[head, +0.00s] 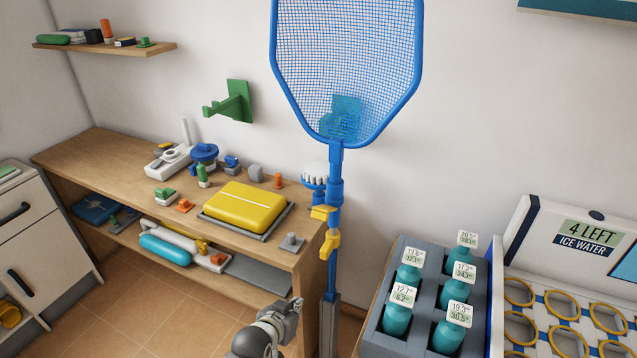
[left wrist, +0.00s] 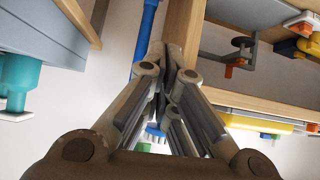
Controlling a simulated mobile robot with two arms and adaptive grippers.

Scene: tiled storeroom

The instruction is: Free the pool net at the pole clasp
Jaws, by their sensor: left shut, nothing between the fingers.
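The pool net (head: 345,60) stands upright against the wall, a blue frame with mesh. Its blue pole (head: 331,275) runs down into a grey socket (head: 329,318). The yellow pole clasp (head: 330,242) sits partway up the pole, with a second yellow piece just above it. My left gripper (head: 294,304) is below and left of the clasp, apart from it, beside the workbench's front corner. In the left wrist view its fingers (left wrist: 170,72) are together and empty, and the blue pole (left wrist: 146,45) shows just beyond them. The clasp is not clear there. My right gripper is not in view.
The wooden workbench (head: 120,157) on the left holds a yellow case (head: 245,206) and small parts. A grey crate of teal bottles (head: 408,258) stands right of the pole, beside a rack of yellow rings (head: 570,343). A narrow gap separates bench and crate.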

